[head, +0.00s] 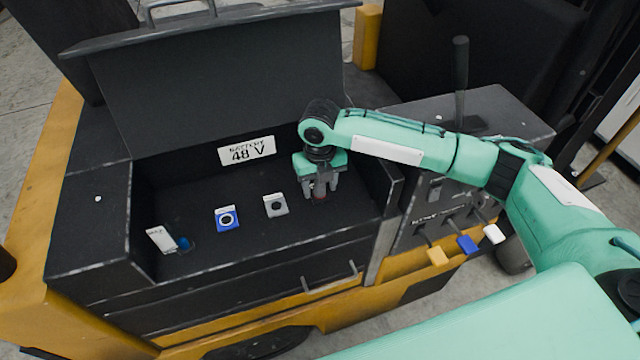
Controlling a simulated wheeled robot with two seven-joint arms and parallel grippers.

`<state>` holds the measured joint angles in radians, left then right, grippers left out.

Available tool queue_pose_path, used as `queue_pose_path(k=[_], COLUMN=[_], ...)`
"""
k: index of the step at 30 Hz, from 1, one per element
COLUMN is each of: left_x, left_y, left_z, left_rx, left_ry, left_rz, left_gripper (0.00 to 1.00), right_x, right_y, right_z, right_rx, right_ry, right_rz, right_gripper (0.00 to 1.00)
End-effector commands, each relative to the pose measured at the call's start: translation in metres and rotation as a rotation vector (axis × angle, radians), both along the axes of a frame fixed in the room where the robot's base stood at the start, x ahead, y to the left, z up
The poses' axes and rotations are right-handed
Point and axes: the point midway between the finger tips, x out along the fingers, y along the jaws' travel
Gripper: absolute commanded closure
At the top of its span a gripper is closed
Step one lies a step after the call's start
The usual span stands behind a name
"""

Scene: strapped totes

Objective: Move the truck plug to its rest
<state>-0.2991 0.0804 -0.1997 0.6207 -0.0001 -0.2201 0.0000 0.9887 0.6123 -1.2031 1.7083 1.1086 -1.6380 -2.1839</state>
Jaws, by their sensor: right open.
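My right gripper (320,190) points down into the open dark battery compartment (300,222), at its right end. Its jaws are open. A small reddish thing (319,198) shows between the fingertips, mostly hidden by the fingers; I cannot tell whether it is the truck plug. I cannot tell which is the plug's rest. My left gripper is not in view.
A "48 V" plate (247,150) is on the back wall under the raised lid (225,80). A white tag (161,239) and blue knob (184,243) are at the left. Levers with yellow (437,256), blue (467,244) and white (494,234) ends stand right of the compartment wall.

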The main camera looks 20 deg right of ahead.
Motion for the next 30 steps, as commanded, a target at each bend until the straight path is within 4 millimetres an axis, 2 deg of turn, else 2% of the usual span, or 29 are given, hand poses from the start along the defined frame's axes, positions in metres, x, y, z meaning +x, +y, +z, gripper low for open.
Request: queue_pose_path(k=[12,30], left_x=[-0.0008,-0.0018], left_y=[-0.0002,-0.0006], left_z=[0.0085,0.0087], left_rx=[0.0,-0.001], left_ry=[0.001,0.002], left_rz=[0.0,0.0], left_gripper=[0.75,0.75], right_x=[0.0001,0.0], right_y=[0.0,0.0001], right_z=[0.0014,0.0003], right_rx=[0.0,0.0], right_ry=[0.0,0.0], right_rz=[0.0,0.0], right_gripper=[0.51,0.51])
